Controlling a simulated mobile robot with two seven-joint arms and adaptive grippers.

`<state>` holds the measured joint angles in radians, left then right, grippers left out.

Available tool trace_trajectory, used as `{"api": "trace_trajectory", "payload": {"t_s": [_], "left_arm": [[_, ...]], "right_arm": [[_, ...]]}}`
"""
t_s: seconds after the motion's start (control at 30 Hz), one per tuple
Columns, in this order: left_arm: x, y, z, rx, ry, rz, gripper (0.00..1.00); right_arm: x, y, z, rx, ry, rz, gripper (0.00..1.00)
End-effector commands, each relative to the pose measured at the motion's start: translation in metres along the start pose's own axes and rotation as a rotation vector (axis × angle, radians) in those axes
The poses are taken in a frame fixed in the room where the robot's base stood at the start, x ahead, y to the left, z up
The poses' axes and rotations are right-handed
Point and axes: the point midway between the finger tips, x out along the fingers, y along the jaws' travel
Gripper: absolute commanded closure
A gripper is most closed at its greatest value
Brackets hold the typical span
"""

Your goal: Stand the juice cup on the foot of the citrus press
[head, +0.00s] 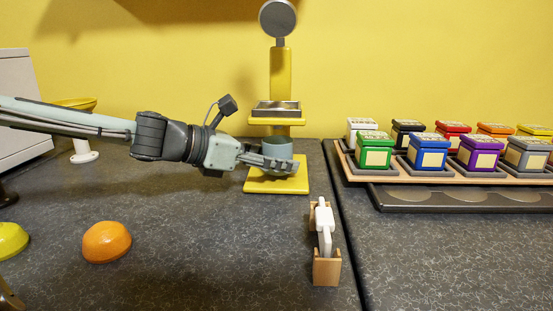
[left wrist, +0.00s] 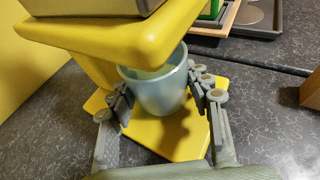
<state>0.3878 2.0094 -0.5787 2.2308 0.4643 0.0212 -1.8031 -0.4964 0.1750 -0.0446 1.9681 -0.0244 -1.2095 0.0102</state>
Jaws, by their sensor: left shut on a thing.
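The citrus press (head: 281,75) is yellow with a round grey head, a metal tray on a bracket and a flat yellow foot (head: 262,186). The blue-grey juice cup (head: 277,148) is upright over the foot, below the bracket. My left gripper (head: 277,163) is shut on the cup from the left, and its fingers hide the cup's lower part. In the left wrist view the cup (left wrist: 160,92) sits between the two fingers, with the foot (left wrist: 178,138) under it. I cannot tell whether its base touches the foot. My right gripper is not in view.
An orange half (head: 107,242) and a yellow-green half (head: 10,240) lie at the left. A wooden holder (head: 327,267) with a white utensil stands in front of the press. A tray of coloured boxes (head: 430,152) is at the right. The front middle counter is clear.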

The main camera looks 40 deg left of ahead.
Motion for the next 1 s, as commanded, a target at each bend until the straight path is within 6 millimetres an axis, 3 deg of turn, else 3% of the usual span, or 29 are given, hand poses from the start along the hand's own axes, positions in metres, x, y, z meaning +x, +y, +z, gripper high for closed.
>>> {"api": "trace_trajectory", "payload": {"t_s": [0.6, 0.63, 0.8, 1.0], "left_arm": [[0.0028, 0.0, -0.0073, 0.0, -0.001, 0.0, 0.86], [0.0026, 0.0, -0.0068, 0.0, -0.001, 0.0, 0.49], [0.0026, 0.0, -0.0067, 0.0, 0.0, 0.0, 0.28], [0.0026, 0.0, -0.0068, 0.0, 0.0, 0.0, 0.27]], "right_arm": [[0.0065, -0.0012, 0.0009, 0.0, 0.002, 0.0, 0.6], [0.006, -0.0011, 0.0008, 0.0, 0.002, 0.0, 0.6], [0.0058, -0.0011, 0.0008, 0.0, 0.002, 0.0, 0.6], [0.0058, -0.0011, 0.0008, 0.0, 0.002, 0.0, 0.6]]}}
